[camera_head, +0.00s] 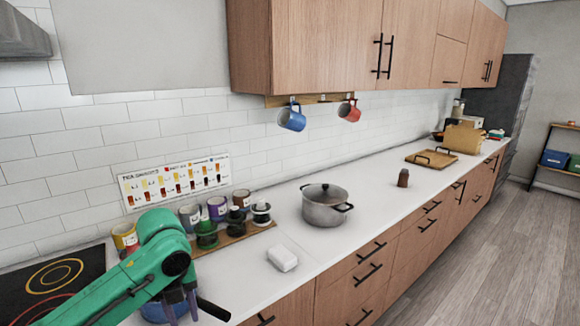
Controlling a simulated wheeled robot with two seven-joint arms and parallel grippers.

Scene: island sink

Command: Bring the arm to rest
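My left arm (150,262) is green and comes in from the lower left, reaching over the counter by the stove. Its gripper (181,306) points down at the bottom of the picture, with two purple-grey fingers standing apart. A blue pan (153,313) is just below and behind the fingers, partly hidden by the arm and cut by the picture's edge. Its black handle (214,310) sticks out to the right of the fingers. I cannot tell whether the fingers touch the pan. My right gripper is not in view.
A black stovetop (60,278) is at left. Several jars and mugs stand on a wooden board (236,236) behind the arm. A white block (283,258) and a lidded steel pot (323,205) are to the right. The counter (378,192) beyond is mostly clear.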

